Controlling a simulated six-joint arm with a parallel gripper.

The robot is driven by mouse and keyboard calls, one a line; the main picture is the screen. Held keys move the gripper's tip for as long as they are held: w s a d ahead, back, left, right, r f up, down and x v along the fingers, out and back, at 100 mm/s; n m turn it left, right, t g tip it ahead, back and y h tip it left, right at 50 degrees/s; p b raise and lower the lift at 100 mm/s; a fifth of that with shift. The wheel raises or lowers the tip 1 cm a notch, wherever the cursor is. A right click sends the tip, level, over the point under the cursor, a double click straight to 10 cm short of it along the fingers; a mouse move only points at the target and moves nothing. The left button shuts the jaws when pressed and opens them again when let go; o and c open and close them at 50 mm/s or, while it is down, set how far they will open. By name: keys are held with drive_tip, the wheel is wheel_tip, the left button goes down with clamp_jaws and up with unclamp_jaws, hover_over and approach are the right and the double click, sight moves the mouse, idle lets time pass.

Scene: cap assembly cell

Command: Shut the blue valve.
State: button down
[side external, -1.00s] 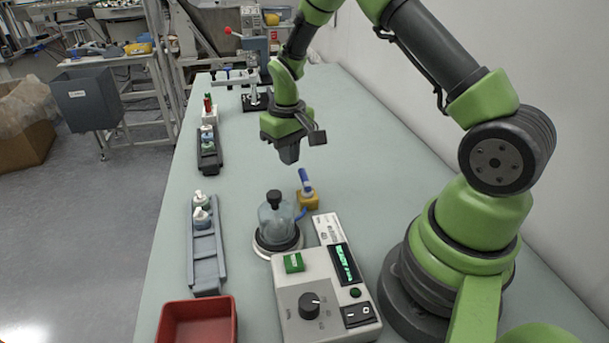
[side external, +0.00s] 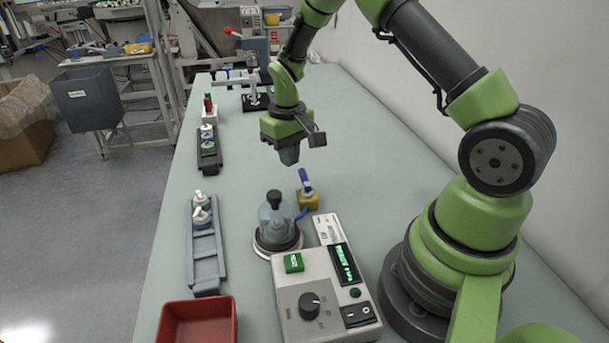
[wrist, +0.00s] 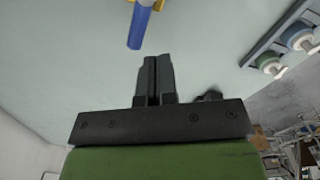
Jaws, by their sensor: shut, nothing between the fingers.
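The blue valve is a blue lever handle (side external: 305,180) on a small yellow-brown block (side external: 308,201), with a blue hose running toward the glass jar. In the side view the handle stands up at a tilt from the block. In the wrist view the blue handle (wrist: 140,27) lies just beyond the fingertips, and a bit of its yellow body (wrist: 158,3) shows at the top edge. My gripper (side external: 289,159) is above and behind the valve, apart from it. Its fingers (wrist: 154,60) are closed together with nothing between them.
A glass jar with black stopper (side external: 276,218) stands on a round base beside the valve. A control box (side external: 325,290) with knob and lit display sits in front. A red bin (side external: 198,322) and grey racks (side external: 206,255) line the left.

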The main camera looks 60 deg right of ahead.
drive_tip(key=shift+f, duration=2.15)
drive_tip(key=shift+d, duration=0.15)
drive_tip(key=shift+s+d, duration=0.2)
drive_tip(key=shift+d, duration=0.2)
